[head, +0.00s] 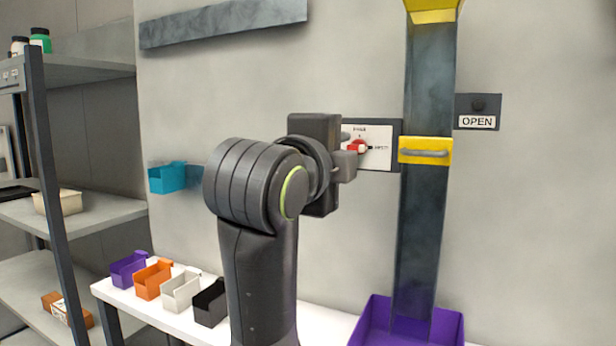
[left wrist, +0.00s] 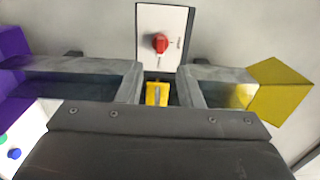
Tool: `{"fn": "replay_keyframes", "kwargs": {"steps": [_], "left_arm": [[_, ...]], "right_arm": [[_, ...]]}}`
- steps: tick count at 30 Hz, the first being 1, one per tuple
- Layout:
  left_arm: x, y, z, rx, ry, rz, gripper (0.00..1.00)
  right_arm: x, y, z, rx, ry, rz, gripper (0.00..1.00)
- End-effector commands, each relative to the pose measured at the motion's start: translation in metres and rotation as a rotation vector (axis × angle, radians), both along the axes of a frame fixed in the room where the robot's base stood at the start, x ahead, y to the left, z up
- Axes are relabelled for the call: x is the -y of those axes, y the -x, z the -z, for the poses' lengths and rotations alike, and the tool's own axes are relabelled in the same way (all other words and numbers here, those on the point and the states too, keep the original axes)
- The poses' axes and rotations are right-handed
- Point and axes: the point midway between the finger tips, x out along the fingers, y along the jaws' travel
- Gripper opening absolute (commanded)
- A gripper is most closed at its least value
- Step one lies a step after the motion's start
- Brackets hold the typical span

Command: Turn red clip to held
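The red clip (head: 359,147) is a small red knob on a white wall panel (head: 378,158) with a dark frame. Small labels stand above it and to its right, too small to read surely. My left gripper (head: 346,150) is at the panel, just left of the clip, with its fingers apart. In the left wrist view, the red clip (left wrist: 160,43) shows on its white panel beyond the gap between the open fingers (left wrist: 162,85). Nothing is held, and I cannot tell whether a finger touches the clip. My right gripper is out of view.
A dark chute with a yellow handled gate (head: 425,150) stands right of the panel, above a purple bin (head: 450,325). An OPEN sign (head: 477,122) is further right. A teal bin (head: 167,179) is on the wall; several small bins line the white table (head: 150,310).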

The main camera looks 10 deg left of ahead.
Motion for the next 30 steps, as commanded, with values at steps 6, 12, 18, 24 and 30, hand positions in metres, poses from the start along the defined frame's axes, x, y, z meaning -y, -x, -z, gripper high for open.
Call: {"fn": "replay_keyframes", "kwargs": {"steps": [6, 12, 18, 24, 30], "left_arm": [[-0.015, 0.046, 0.001, 0.007, 0.0, -0.001, 0.33], [-0.022, 0.07, -0.007, 0.001, 0.003, 0.003, 0.33], [-0.024, 0.083, -0.005, 0.002, -0.003, 0.008, 0.33], [-0.029, 0.093, -0.004, 0.001, -0.001, 0.005, 0.33], [-0.032, 0.098, -0.001, 0.0, 0.0, 0.001, 0.33]], "right_arm": [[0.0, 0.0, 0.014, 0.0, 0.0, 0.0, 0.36], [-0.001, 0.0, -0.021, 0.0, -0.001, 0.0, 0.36], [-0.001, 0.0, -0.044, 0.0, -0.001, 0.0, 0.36], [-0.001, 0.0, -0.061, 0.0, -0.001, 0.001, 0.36], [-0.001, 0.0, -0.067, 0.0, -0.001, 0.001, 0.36]]}}
